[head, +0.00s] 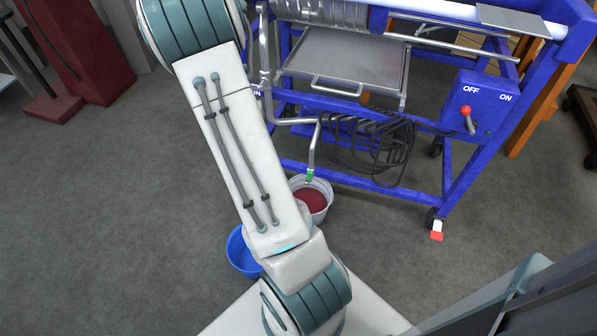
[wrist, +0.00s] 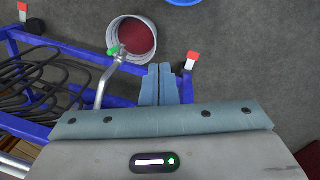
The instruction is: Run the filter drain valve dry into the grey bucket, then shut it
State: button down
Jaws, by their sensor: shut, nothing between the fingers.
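The grey bucket (head: 322,215) stands on the floor under the drain pipe (head: 313,145) and holds dark red liquid (head: 311,200). In the wrist view the bucket (wrist: 112,30) is at the top, with red liquid (wrist: 138,36) in it. The drain pipe (wrist: 106,82) ends over its near rim. A small green part (wrist: 112,51), which looks like the valve's handle, is at the pipe's end; it also shows in the head view (head: 309,175). I cannot make out a stream. My gripper (wrist: 161,70) is shut and empty, right of the pipe. The head view hides it behind my arm.
A blue bucket (head: 236,256) stands beside the grey one. The blue filter frame (head: 450,185) has a red-knobbed OFF/ON switch (head: 467,112) and a coiled dark cable (head: 370,145). A red-and-white block (head: 437,231) is by a wheel. The floor at left is clear.

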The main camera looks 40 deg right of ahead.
aim_at(309, 175)
jog(key=s+d+f+b, duration=0.1)
jog(key=d+f+b, duration=0.1)
jog(key=d+f, duration=0.3)
jog(key=s+d+f+m+g+h+b, duration=0.1)
jog(key=d+f, duration=0.4)
jog(key=f, duration=0.5)
jog(key=s+d+f+m+b, duration=0.1)
jog(key=s+d+f+b, duration=0.2)
jog(key=d+f+b, duration=0.2)
jog(key=shift+f+g+h, duration=0.3)
jog(key=shift+f+g, duration=0.1)
jog(key=shift+f, duration=1.45)
jog(key=shift+s+d, duration=0.1)
jog(key=shift+d, duration=0.05)
